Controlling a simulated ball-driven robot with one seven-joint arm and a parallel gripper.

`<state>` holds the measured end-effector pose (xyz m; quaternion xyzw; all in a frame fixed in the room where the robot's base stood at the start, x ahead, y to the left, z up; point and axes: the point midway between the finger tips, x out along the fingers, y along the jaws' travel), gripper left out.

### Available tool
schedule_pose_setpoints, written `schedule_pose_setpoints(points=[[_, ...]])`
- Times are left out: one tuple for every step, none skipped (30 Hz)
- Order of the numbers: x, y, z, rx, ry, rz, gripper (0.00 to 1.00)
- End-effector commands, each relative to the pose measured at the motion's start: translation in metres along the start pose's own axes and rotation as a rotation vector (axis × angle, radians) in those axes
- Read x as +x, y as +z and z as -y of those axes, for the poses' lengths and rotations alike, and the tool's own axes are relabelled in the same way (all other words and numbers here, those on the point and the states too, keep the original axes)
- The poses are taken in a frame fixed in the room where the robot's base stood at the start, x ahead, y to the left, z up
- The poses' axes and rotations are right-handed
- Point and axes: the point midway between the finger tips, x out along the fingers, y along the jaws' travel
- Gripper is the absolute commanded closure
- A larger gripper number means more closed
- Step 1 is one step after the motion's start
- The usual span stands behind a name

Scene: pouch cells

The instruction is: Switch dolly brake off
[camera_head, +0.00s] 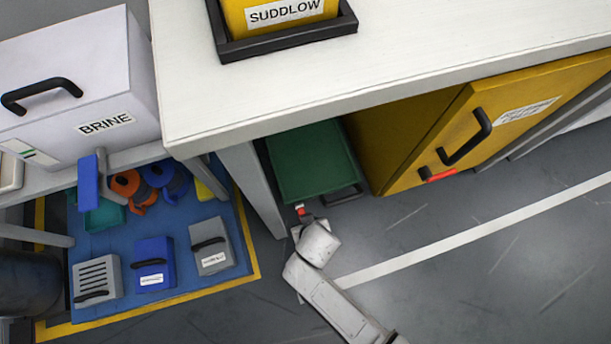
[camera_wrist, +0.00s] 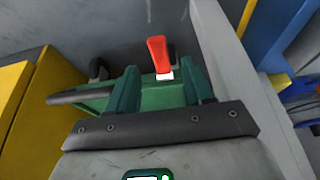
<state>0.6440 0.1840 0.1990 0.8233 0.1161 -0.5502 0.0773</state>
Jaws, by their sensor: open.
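The green dolly (camera_head: 312,163) stands on the floor under the white table, with a dark handle (camera_head: 342,195) at its near end. It also shows in the wrist view (camera_wrist: 150,100). A red lever (camera_wrist: 158,52) on a white base stands up at the dolly's edge; it is the small red spot (camera_head: 300,210) in the head view. My gripper (camera_wrist: 160,88) is open and empty. Its two green fingers stand apart, and the lever appears between and beyond them in the wrist view. I cannot tell whether they touch it. My gripper's tip is partly hidden in the head view.
A white table leg (camera_head: 252,190) stands close left of my gripper. A yellow cabinet (camera_head: 420,135) with a black handle and red latch is at the right. A blue mat (camera_head: 130,312) with several boxes lies left. The floor in front is clear.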

Motion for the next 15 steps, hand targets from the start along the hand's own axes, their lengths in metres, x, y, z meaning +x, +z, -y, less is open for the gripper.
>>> schedule_pose_setpoints(points=[[0.014,0.001,0.0,0.0,0.0,0.0,0.49],[0.018,0.001,0.0,0.0,0.0,0.0,0.49],[0.023,0.001,0.0,0.0,0.0,0.0,0.49],[0.026,0.001,0.0,0.0,0.0,0.0,0.49],[0.029,0.001,0.0,0.0,0.0,0.0,0.49],[0.033,0.001,0.0,0.0,0.0,0.0,0.49],[0.035,0.0,0.0,0.0,0.0,0.0,0.49],[0.036,0.0,0.0,0.0,0.0,0.0,0.49],[0.038,0.0,0.0,0.0,0.0,0.0,0.49],[0.039,0.0,0.0,0.0,0.0,0.0,0.49],[0.04,0.0,0.0,0.0,0.0,0.0,0.49],[0.04,0.0,0.0,0.0,0.0,0.0,0.49],[0.041,0.0,0.0,0.0,0.0,0.0,0.49],[0.041,0.0,0.0,0.0,0.0,0.0,0.49],[0.04,0.0,0.0,0.0,0.0,0.0,0.49]])
